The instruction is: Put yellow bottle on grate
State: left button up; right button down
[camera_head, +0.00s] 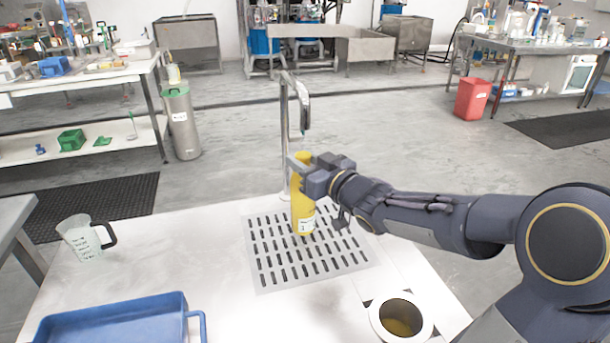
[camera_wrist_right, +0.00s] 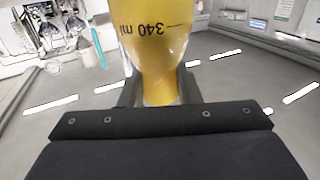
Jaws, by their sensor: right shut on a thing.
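The yellow bottle (camera_head: 303,212) is upright over the slotted grate (camera_head: 279,278) in the head view. Its base appears at or just above the grate's surface; I cannot tell whether it touches. My right gripper (camera_head: 304,166) comes in from the right and is shut on the bottle's upper part. In the right wrist view the bottle (camera_wrist_right: 155,50) fills the top middle, with a "340 ml" mark, between the fingers. My left gripper is not in view.
A tap (camera_head: 284,130) rises behind the grate. A clear measuring jug (camera_head: 84,240) and a blue tray (camera_head: 115,322) stand to the left. A round white-rimmed opening (camera_head: 401,318) is at the front right.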

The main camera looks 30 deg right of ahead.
jog(key=shift+d+f+b, duration=0.15)
jog(key=shift+f+b, duration=0.1)
jog(key=shift+f, duration=0.65)
jog(key=shift+d+f+b, duration=0.1)
jog(key=shift+f+b, duration=0.1)
jog(key=shift+f, duration=0.75)
jog(key=shift+f+b, duration=0.15)
jog(key=shift+b, duration=0.15)
jog(key=c, duration=1.1)
grip_release()
jog(key=shift+o, duration=0.2)
